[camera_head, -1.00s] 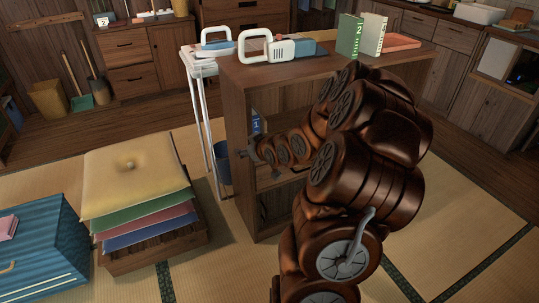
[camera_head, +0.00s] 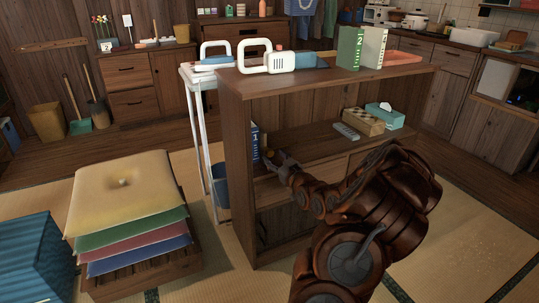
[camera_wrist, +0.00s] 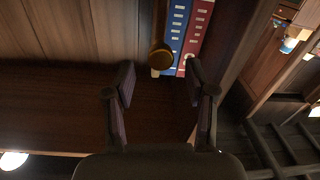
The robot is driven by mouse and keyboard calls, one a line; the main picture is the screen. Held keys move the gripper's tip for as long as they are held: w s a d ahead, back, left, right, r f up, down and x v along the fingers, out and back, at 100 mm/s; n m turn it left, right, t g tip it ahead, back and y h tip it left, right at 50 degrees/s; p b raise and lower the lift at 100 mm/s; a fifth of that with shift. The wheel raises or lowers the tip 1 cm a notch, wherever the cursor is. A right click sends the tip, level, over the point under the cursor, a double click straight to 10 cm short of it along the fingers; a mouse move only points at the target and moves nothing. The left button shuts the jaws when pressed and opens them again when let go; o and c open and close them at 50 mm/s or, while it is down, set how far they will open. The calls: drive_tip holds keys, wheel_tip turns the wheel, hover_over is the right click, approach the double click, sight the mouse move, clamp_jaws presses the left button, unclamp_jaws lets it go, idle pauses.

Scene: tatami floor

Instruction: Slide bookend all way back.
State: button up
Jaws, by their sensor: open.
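The bookend shows in the wrist view as a brass-coloured upright with a rounded end (camera_wrist: 161,52), beside a blue book (camera_wrist: 177,35) and a red book (camera_wrist: 197,35). In the head view the small brass bookend (camera_head: 267,158) stands on the middle shelf at the left, right of the blue book (camera_head: 254,140). My gripper (camera_wrist: 158,85) is open, its two fingers apart and empty. The bookend's end lies ahead of the gap between the fingertips. In the head view my gripper (camera_head: 281,160) reaches into the shelf just right of the bookend; contact cannot be told.
The wooden shelf unit (camera_head: 237,165) has a side wall close left of the books. A remote (camera_head: 345,131), a checkered box (camera_head: 364,121) and a tissue box (camera_head: 386,118) sit further right on the same shelf.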

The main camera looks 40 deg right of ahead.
sight(271, 154)
drive_tip(key=shift+b+x, duration=0.4)
drive_tip(key=shift+x, duration=1.9)
drive_tip(key=shift+c, duration=0.2)
clamp_jaws()
